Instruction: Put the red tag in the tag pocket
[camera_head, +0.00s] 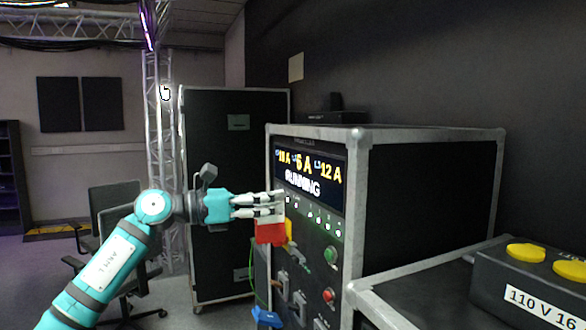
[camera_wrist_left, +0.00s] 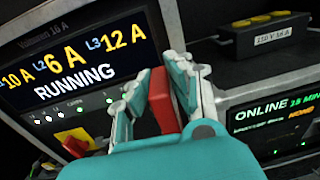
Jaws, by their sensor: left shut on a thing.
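My left gripper (camera_head: 272,204) is shut on the red tag (camera_head: 270,233) in front of the control panel of the grey-edged case. The tag hangs below the fingertips in the head view, its upper part pale. In the left wrist view the red tag (camera_wrist_left: 161,100) stands between the two fingers (camera_wrist_left: 158,82). It partly covers a yellow plate (camera_head: 288,231) on the panel in the head view. I cannot make out the tag pocket in either view. My right gripper is not in view.
The panel has a lit display (camera_head: 310,175), a green button (camera_head: 330,255) and a red button (camera_head: 328,295). A box with yellow caps (camera_head: 530,285) stands on a lower case at right. A tall black case (camera_head: 235,190) and a chair (camera_head: 112,215) stand behind.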

